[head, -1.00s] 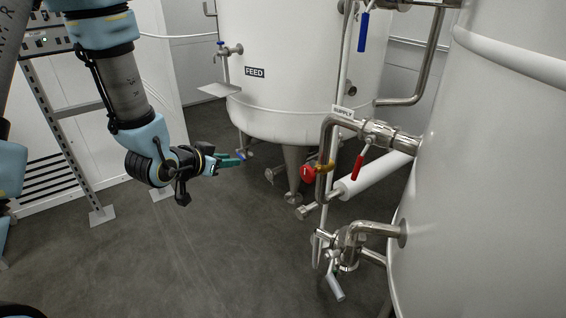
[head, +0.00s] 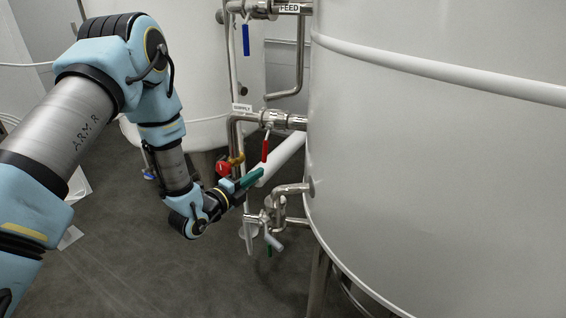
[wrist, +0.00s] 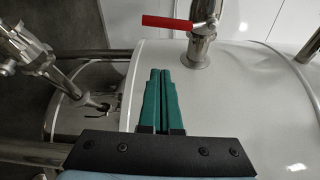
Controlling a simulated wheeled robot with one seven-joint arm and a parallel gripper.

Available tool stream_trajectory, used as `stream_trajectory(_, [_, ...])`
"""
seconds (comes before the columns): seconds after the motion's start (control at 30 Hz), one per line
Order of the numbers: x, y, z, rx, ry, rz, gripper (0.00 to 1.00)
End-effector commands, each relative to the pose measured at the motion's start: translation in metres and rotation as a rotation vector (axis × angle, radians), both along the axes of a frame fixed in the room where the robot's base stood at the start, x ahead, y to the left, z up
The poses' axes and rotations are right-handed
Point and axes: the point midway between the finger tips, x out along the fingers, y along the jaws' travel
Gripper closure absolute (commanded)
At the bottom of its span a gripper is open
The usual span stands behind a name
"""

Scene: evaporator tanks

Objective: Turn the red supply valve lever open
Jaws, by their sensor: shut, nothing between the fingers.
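The red supply valve lever (head: 265,150) hangs down from a steel valve (head: 272,119) on the pipe below the SUPPLY label (head: 242,107). In the wrist view the red lever (wrist: 167,22) lies across the top, its right end at the valve stem. My gripper (head: 260,174), with green fingers, is shut and empty, just below the lever's lower end in the head view. In the wrist view my gripper (wrist: 160,72) points toward the lever, with a gap between fingertips and lever. No contact shows.
A red round knob (head: 223,168) with a brass fitting is left of the lever. A lower pipe with a valve (head: 275,205) is below my gripper. The large white tank (head: 430,150) fills the right side. A blue lever (head: 246,40) hangs higher up.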

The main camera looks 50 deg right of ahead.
Motion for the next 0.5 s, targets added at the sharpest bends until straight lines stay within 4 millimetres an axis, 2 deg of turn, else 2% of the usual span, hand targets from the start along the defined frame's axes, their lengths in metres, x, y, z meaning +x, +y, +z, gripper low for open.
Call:
stream_trajectory(0.23, [0.002, -0.022, 0.001, -0.006, -0.027, -0.005, 1.0])
stream_trajectory(0.5, [0.007, -0.076, -0.001, -0.005, -0.024, -0.005, 1.0])
